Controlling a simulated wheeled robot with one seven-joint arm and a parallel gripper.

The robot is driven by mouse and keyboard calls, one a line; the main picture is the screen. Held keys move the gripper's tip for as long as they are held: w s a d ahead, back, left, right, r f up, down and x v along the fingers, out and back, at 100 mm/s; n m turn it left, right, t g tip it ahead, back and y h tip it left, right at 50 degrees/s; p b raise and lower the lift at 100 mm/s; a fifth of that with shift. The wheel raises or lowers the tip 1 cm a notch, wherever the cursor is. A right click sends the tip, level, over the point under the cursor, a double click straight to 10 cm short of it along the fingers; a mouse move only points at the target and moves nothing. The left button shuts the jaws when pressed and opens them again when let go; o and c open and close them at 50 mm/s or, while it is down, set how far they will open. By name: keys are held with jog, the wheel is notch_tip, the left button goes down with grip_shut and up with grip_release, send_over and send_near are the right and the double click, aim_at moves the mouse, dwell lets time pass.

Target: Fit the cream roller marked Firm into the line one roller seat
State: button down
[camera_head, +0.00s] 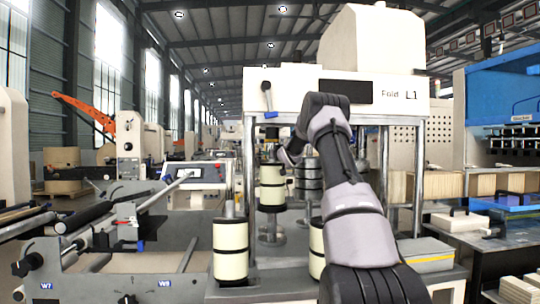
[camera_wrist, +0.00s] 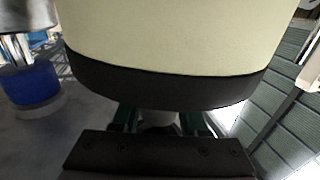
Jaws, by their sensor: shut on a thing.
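A cream roller with black end bands (camera_head: 272,187) stands upright inside the frame of the machine marked Fold L1. My gripper (camera_head: 271,157) is at its top and is shut on its end stub. In the wrist view the roller's cream side and dark band (camera_wrist: 165,82) fill the upper picture. My gripper's fingers (camera_wrist: 160,122) close on a pale stub beside the band. No marking on the roller is readable. Below it in the head view is a grey post with a round base (camera_head: 271,238). I cannot tell whether the roller touches it.
Another cream roller (camera_head: 230,250) stands front left of the machine. A third (camera_head: 317,250) is partly hidden by my arm. A dark banded roller stack (camera_head: 308,182) stands behind. Metal uprights (camera_head: 249,170) flank the space. A blue-collared post (camera_wrist: 30,82) is close by on the left.

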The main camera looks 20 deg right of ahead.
jog(key=shift+r, duration=0.15)
jog(key=c, duration=0.8)
grip_release()
jog(key=shift+f, duration=0.3)
jog(key=shift+c, duration=0.2)
jog(key=o, duration=0.4)
jog(key=shift+r, duration=0.15)
